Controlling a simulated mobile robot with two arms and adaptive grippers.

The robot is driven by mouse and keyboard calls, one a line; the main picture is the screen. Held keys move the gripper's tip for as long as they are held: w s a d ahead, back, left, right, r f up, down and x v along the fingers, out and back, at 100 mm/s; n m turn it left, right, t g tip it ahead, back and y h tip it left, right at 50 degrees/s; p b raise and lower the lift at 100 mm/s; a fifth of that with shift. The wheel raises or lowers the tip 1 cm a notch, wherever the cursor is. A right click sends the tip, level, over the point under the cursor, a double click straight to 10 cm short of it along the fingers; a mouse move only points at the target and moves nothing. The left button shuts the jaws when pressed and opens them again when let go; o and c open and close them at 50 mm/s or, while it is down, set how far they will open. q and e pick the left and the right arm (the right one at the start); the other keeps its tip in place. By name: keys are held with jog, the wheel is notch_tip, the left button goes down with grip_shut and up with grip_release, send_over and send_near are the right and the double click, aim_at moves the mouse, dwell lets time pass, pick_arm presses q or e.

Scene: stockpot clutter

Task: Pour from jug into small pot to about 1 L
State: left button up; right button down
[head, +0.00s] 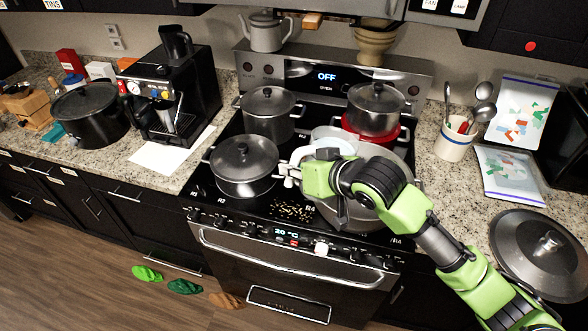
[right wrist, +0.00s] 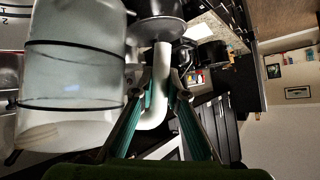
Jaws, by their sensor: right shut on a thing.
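A translucent pale jug (right wrist: 75,70) with dark bands fills the left of the right wrist view. Its white handle (right wrist: 160,85) lies between the fingers of my right gripper (right wrist: 160,95), which is shut on it. In the head view my right gripper (head: 290,174) is over the stove, and the jug (head: 332,136) is partly hidden behind my arm. A wide open steel pot (head: 345,212) is under my right arm, its inside mostly hidden. Lidded pots stand at front left (head: 245,163), back left (head: 268,113) and back right (head: 374,110). I cannot tell which is the small pot, nor the liquid level. My left gripper is out of view.
A kettle (head: 264,32) stands on the stove's back panel. A coffee machine (head: 178,100) and a black pot (head: 90,115) are on the left counter. A utensil crock (head: 455,138) and a large lid (head: 541,252) are on the right counter. Small grains (head: 291,212) lie on the stove front.

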aim_at(311, 146)
jog(key=shift+w+r+m+y, duration=0.1)
jog(key=shift+r+m+y, duration=0.2)
jog(key=shift+r, duration=0.45)
jog(key=shift+r+g+y, duration=0.3)
jog(key=shift+r, duration=0.2)
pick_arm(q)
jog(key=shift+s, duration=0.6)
pick_arm(e)
jog(key=shift+r+m+y, duration=0.3)
jog(key=shift+r+m, duration=0.1)
jog(key=shift+m, duration=0.1)
jog(key=shift+w+d+r+m+g+y, duration=0.15)
jog(key=shift+d+r+m+y, duration=0.1)
jog(key=shift+r+m+y, duration=0.15)
jog(key=shift+w+d+r+m+g+y, duration=0.1)
jog(key=shift+d+r+m+g+y, duration=0.1)
jog(key=shift+r+m+y, duration=0.15)
dwell(0.5)
jog(key=shift+w+d+r+m+y, duration=0.2)
jog(key=shift+d+r+m+y, duration=0.15)
jog(key=shift+d+m+y, duration=0.2)
dwell(0.8)
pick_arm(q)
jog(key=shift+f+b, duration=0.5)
pick_arm(e)
jog(key=shift+w+d+m+y, duration=0.3)
jog(key=shift+d+m+y, duration=0.1)
jog(key=shift+d+y, duration=0.2)
dwell(0.5)
